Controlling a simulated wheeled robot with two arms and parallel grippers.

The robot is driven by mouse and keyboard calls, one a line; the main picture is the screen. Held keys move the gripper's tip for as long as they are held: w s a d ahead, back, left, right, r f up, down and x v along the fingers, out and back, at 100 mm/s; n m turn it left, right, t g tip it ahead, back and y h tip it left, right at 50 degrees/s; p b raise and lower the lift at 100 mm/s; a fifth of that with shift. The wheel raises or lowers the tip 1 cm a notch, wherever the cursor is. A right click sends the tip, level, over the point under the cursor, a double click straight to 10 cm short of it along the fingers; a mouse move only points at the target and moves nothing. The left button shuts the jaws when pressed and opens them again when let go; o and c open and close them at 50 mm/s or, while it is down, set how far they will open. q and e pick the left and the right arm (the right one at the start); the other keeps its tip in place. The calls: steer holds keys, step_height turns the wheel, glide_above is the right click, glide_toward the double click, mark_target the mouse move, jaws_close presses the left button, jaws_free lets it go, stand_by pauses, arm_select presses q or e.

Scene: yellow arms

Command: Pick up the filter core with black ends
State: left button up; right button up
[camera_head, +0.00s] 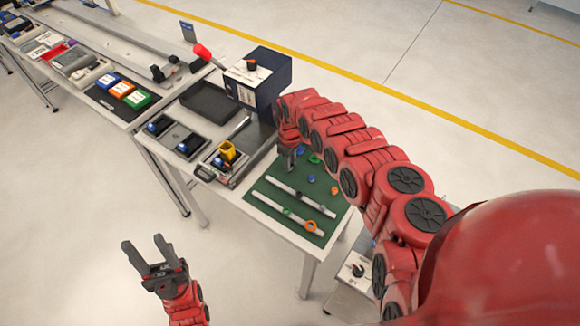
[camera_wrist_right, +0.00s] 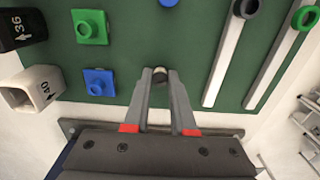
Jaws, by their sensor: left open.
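Two long white bars lie side by side on the green mat (camera_head: 318,190). In the right wrist view one bar (camera_wrist_right: 228,55) carries a black ring (camera_wrist_right: 246,8) and the other bar (camera_wrist_right: 280,65) a green ring (camera_wrist_right: 305,18). Which part is the filter core with black ends I cannot tell for sure. My right gripper (camera_wrist_right: 160,72) points down over the mat. A small round piece (camera_wrist_right: 159,73), dark on top and pale below, shows between its fingertips; whether they grip it is unclear. My left gripper (camera_head: 150,248) is open and empty, left of the table.
Green (camera_wrist_right: 90,27) and blue (camera_wrist_right: 98,82) blocks lie on the mat near the right gripper. A dark blue box with a white top (camera_head: 258,75) stands behind. A yellow part (camera_head: 227,151) and dark trays fill the table's left side. Floor around my left gripper is clear.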

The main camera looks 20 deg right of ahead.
jaws_close()
steer(key=shift+r, duration=0.15)
